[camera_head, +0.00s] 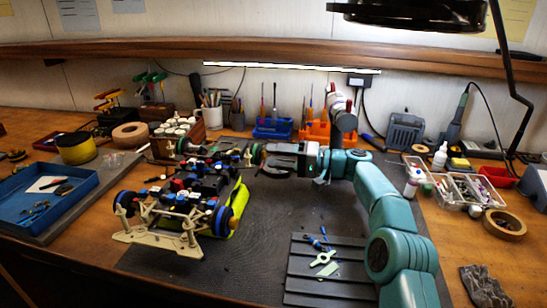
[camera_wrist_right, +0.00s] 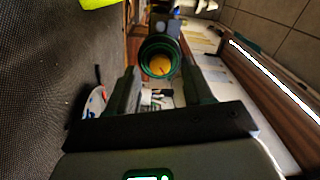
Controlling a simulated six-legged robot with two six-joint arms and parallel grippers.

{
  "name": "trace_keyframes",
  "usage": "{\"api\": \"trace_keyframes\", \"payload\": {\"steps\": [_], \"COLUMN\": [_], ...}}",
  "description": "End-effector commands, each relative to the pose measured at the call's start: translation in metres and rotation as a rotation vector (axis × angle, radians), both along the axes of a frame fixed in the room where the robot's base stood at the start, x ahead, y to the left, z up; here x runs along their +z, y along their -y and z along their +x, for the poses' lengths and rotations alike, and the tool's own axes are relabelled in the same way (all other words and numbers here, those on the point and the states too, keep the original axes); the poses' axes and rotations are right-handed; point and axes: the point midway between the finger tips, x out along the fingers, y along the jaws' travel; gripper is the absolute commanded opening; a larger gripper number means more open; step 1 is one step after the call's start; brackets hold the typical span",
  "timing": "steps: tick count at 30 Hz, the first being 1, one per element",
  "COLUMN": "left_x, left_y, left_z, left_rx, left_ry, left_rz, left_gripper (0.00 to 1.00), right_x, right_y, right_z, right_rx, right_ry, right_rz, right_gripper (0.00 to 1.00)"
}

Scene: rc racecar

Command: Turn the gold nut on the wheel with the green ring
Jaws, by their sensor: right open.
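The RC car (camera_head: 185,190) stands on the dark mat, its cream bumper toward me. At its far right corner is a wheel with a green ring (camera_head: 256,153). In the right wrist view this green ring (camera_wrist_right: 143,50) faces the camera, with the round gold nut (camera_wrist_right: 158,66) in its middle. My right gripper (camera_head: 272,161) comes in from the right and points at this wheel. In the wrist view its two fingers (camera_wrist_right: 160,88) are apart on either side below the ring, with nothing seen between them. I cannot tell whether they touch the wheel. My left gripper is not in view.
The near wheels have blue rings (camera_head: 222,220). A black slatted tray (camera_head: 325,285) with small tools lies front right. A blue tray (camera_head: 50,205) is at left. Tool holders (camera_head: 273,130) line the back.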

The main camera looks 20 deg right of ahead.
Motion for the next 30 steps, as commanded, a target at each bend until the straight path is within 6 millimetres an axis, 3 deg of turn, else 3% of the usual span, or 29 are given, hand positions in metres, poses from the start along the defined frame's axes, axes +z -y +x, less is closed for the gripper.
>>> {"api": "trace_keyframes", "payload": {"steps": [9, 16, 21, 30], "left_x": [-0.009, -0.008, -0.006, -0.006], "left_y": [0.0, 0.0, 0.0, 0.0], "left_z": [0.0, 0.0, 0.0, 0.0], "left_rx": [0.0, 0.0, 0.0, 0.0], "left_ry": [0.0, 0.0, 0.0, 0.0], "left_rz": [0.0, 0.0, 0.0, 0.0], "left_gripper": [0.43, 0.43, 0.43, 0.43], "right_x": [-0.001, 0.0, 0.0, 0.0], "right_y": [0.068, 0.108, 0.123, 0.125], "right_z": [-0.045, -0.073, -0.083, -0.086], "right_rx": [-0.005, -0.003, -0.002, 0.0], "right_ry": [0.0, 0.0, 0.0, 0.001], "right_rz": [0.0, 0.0, 0.0, 0.001], "right_gripper": [0.51, 0.51, 0.51, 0.51]}}
